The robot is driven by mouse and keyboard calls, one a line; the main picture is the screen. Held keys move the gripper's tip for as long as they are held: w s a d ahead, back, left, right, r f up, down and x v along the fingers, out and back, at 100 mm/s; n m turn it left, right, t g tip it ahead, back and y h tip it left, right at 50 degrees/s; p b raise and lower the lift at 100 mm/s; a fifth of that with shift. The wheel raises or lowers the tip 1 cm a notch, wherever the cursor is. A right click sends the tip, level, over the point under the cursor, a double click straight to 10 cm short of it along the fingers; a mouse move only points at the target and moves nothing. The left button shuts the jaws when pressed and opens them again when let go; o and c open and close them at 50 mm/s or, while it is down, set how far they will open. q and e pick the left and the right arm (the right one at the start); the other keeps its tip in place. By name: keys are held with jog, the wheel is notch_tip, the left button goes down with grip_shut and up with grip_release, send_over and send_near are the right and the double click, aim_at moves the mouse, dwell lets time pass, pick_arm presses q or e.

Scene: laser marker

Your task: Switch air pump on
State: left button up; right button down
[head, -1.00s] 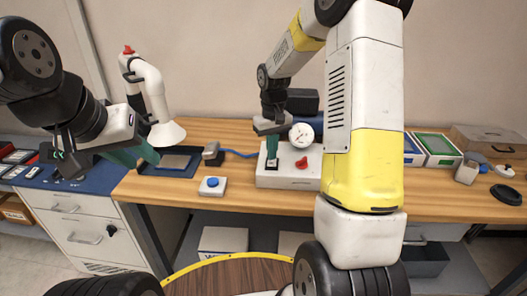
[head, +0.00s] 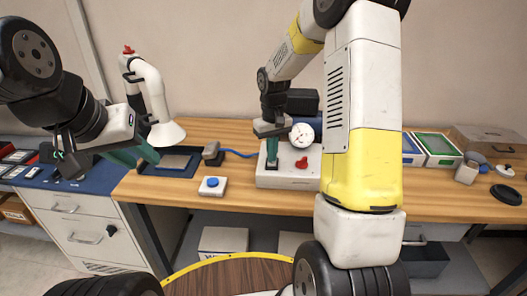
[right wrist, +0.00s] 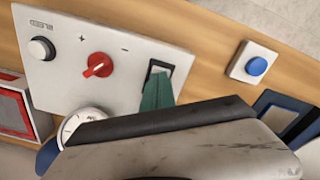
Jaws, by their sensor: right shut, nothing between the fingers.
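The air pump is a white box (head: 285,180) on the wooden bench, with a round gauge (head: 302,134) and a red knob (head: 302,163). In the right wrist view its panel (right wrist: 60,70) shows the red knob (right wrist: 97,66), a black knob (right wrist: 41,48) and a rocker switch (right wrist: 160,68) in a dark frame. My right gripper (head: 272,163) is shut and empty, pointing down at the switch. Its teal fingertips (right wrist: 157,90) cover the switch's lower part; whether they touch it is unclear. My left gripper (head: 142,160) is open and empty, near the fume nozzle.
A white box with a blue button (head: 211,186) stands left of the pump. A white fume nozzle (head: 165,132) stands over a dark blue tray (head: 168,163). A blue hose (head: 238,154) runs to the pump. Blue and green trays (head: 436,147) lie at the right.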

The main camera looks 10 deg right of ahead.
jog(key=shift+f, duration=0.45)
jog(key=shift+r, duration=3.55)
jog(key=s+r+t, duration=0.3)
jog(key=s+r, duration=0.7)
jog(key=r, duration=0.1)
jog(key=s+a+r+m+t+y, duration=0.2)
jog(key=s+t, duration=0.1)
jog(key=s, duration=1.1)
jog(key=shift+s+r, duration=0.15)
jog(key=shift+r, duration=0.1)
